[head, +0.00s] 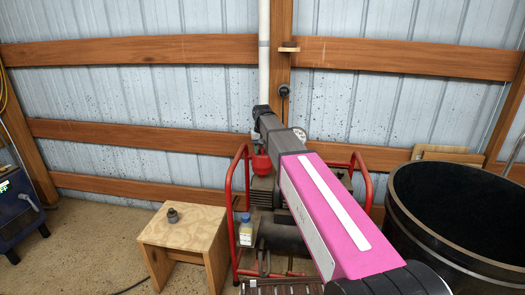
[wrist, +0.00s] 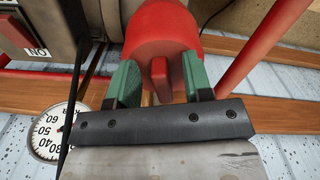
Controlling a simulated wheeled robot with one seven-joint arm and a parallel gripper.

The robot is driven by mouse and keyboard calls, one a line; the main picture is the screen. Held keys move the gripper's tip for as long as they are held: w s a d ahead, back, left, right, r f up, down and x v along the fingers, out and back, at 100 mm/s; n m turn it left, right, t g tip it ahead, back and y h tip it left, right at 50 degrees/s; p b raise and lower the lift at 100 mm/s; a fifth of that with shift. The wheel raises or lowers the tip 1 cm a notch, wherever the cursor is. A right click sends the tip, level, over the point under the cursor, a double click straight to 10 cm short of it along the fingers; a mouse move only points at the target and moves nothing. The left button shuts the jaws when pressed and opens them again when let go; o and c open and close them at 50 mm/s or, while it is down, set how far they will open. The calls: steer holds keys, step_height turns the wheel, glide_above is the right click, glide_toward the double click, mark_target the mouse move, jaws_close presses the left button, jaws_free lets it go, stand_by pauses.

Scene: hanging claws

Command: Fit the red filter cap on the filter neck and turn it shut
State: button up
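The red filter cap (head: 262,164) is beside the left bar of the red-framed machine in the head view, below my gripper. In the wrist view the cap (wrist: 160,35) is a rounded red body with a raised rib (wrist: 159,80). My gripper (wrist: 160,88) has its two green fingers on either side of that rib, with a visible gap on each side. It is open and not clamped on the rib. In the head view my gripper (head: 257,143) is small and partly hidden by my arm. The filter neck is not visible, so I cannot tell whether the cap sits on it.
The red tube frame (head: 233,215) surrounds the machine, and one red bar (wrist: 262,50) passes close to the cap. A pressure gauge (head: 299,134) is beside my arm. A wooden stool (head: 185,235) bears a dark fitting (head: 173,215). A black barrel (head: 420,235) stands right.

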steer(key=o, duration=0.3)
steer(key=shift+r, duration=0.1)
steer(key=shift+r, duration=2.95)
steer(key=shift+s, duration=0.1)
